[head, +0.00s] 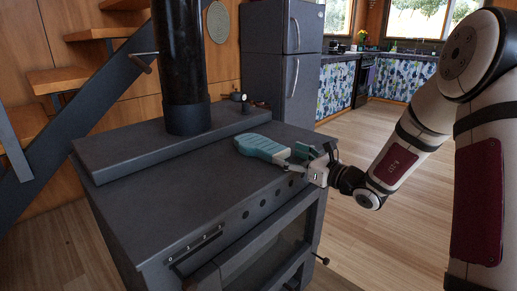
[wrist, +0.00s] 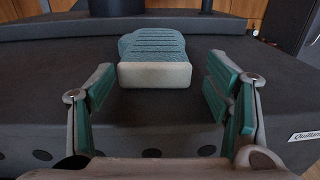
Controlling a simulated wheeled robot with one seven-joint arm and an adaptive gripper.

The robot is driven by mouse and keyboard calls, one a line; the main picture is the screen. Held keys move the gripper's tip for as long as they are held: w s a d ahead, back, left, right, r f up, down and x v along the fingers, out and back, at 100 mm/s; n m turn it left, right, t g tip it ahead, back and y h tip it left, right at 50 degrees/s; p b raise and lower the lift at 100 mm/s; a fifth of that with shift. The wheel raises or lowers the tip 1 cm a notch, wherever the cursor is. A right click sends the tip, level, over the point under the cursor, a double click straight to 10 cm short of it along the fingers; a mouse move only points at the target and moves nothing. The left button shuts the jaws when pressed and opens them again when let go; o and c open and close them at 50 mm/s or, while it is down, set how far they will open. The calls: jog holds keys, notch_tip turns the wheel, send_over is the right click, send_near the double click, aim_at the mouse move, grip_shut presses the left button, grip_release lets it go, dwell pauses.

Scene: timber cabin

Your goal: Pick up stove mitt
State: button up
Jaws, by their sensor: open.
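The stove mitt (head: 262,147) is teal with a pale cuff and lies flat on the dark stove top (head: 190,205). In the wrist view the mitt (wrist: 153,47) lies straight ahead, its pale cuff facing me. My gripper (head: 310,156) is at the stove's right front edge, close to the cuff end of the mitt. In the wrist view my gripper (wrist: 160,95) is open, with its green-padded fingers spread on either side of the cuff's line. The fingers hold nothing, and the cuff appears just beyond or level with their tips.
A black stovepipe (head: 184,70) rises from the raised back ledge of the stove. A grey refrigerator (head: 280,55) is at the back, and wooden stairs (head: 65,80) are on the left. The stove top around the mitt is clear.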

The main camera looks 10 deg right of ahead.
aim_at(283, 153)
jog(key=b+x, duration=0.1)
jog(key=x, duration=0.2)
jog(key=shift+w+a, duration=0.15)
jog(key=shift+a, duration=0.3)
jog(key=shift+w+a+b, duration=0.3)
jog(key=shift+w+b, duration=0.05)
jog(key=shift+w, duration=0.2)
jog(key=shift+c, duration=0.6)
jog(key=c, duration=1.2)
